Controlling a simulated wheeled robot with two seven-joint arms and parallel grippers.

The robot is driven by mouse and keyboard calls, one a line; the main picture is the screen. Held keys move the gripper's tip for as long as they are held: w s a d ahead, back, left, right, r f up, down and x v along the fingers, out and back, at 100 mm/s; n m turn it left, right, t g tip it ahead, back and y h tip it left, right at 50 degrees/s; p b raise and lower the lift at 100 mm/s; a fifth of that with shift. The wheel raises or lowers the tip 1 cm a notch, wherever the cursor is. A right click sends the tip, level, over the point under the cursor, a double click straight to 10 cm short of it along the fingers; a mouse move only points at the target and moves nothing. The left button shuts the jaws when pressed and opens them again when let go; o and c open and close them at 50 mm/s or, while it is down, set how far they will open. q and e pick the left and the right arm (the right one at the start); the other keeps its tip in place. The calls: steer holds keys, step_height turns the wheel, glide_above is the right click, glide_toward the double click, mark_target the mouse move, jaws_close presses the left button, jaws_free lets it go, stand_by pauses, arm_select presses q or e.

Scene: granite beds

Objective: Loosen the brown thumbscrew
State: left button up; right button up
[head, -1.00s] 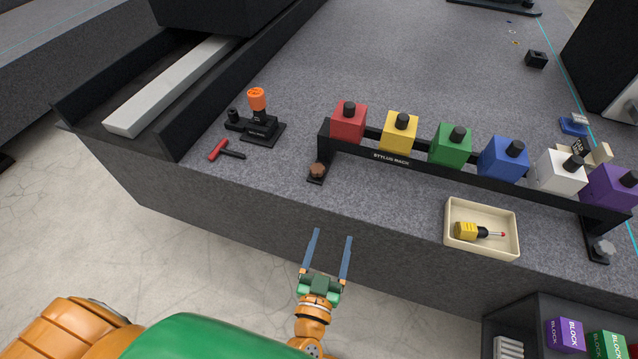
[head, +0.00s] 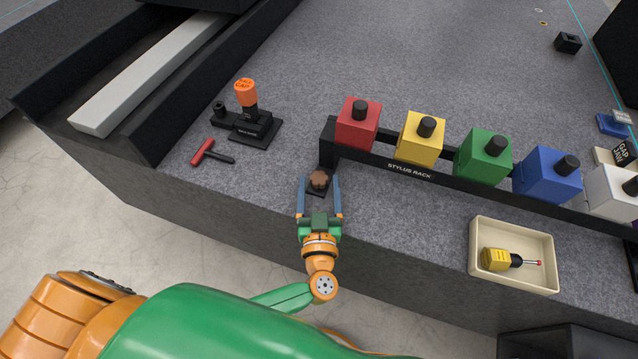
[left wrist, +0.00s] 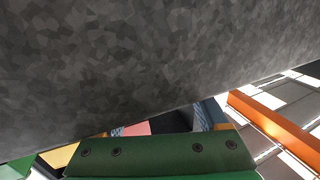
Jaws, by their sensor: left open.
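The brown thumbscrew (head: 319,179) sits on a small black foot at the left end of the black stylus rack (head: 409,171), near the granite bed's front edge. My left gripper (head: 319,185) is open, with its two blue fingers pointing away from me. In the head view one finger lies on each side of the thumbscrew, with visible gaps. I cannot tell whether the fingers are level with it. The left wrist view shows the green gripper body (left wrist: 160,158) below a grey granite surface; the thumbscrew cannot be made out there. My right gripper is not in view.
Red, yellow, green, blue and white blocks stand along the rack. A red-handled tool (head: 211,153) and an orange-capped black stand (head: 250,115) lie to the left. A cream tray (head: 480,228) holding a yellow screwdriver (head: 505,259) sits right.

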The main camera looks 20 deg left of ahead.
arm_select(q)
jaws_close()
steer(key=shift+d+n+g+y+b, duration=0.1)
steer(key=shift+n+g+y+b, duration=0.35)
steer(key=shift+n+y, duration=0.5)
steer(key=shift+r, duration=0.1)
jaws_free()
steer(key=v, duration=0.7)
steer(key=shift+d, duration=0.15)
steer(key=shift+w, duration=0.1)
